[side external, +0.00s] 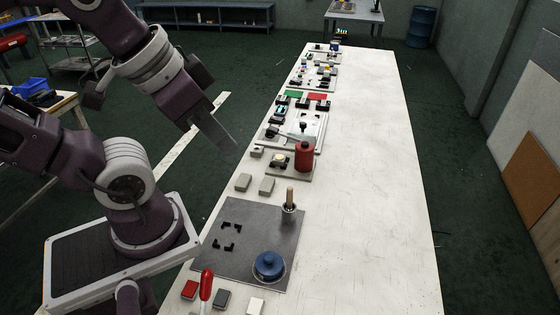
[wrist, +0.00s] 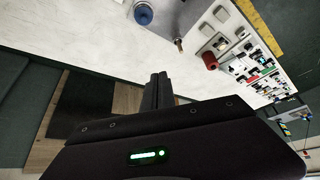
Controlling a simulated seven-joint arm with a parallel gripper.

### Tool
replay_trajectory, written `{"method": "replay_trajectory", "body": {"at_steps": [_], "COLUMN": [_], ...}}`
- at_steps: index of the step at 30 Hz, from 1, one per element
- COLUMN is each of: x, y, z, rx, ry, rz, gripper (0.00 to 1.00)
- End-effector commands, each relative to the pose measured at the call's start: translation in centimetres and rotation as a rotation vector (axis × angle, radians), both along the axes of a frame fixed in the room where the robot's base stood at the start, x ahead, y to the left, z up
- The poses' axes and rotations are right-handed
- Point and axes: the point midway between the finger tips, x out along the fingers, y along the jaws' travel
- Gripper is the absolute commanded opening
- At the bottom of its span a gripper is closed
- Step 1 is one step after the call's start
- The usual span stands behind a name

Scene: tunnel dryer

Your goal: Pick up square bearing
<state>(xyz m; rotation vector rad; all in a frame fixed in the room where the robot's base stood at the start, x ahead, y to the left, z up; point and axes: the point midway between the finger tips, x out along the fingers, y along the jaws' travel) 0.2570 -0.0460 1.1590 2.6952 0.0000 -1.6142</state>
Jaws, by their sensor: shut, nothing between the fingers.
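My gripper (side external: 233,145) hangs in the air left of the long white table (side external: 370,150), apart from everything on it. In the wrist view its dark fingers (wrist: 158,78) are together with nothing between them. A small grey square piece (side external: 257,152), with what looks like a hole, lies near the table's left edge; it may be the square bearing, but it is too small to tell. Two plain grey blocks (side external: 243,182) (side external: 268,186) lie closer to the camera. Small grey pieces also show in the wrist view (wrist: 221,14), but I cannot tell which is which.
A red cylinder (side external: 304,156) stands beside the small square piece. A grey plate (side external: 215,255) holds a blue-knobbed lid (side external: 269,265) and a wooden-handled tool (side external: 290,198). Panels with small parts (side external: 305,125) line the table's left side. The table's right side is clear.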

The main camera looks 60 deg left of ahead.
Motion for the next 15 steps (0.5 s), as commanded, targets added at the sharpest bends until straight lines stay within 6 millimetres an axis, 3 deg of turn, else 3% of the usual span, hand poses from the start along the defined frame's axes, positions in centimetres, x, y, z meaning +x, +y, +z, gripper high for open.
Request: {"method": "replay_trajectory", "body": {"at_steps": [8,15], "x": [0.00,0.00], "y": [0.00,0.00], "z": [0.00,0.00], "rx": [0.000,0.000], "ry": [0.000,0.000], "rz": [0.000,0.000], "gripper": [0.00,0.47]}}
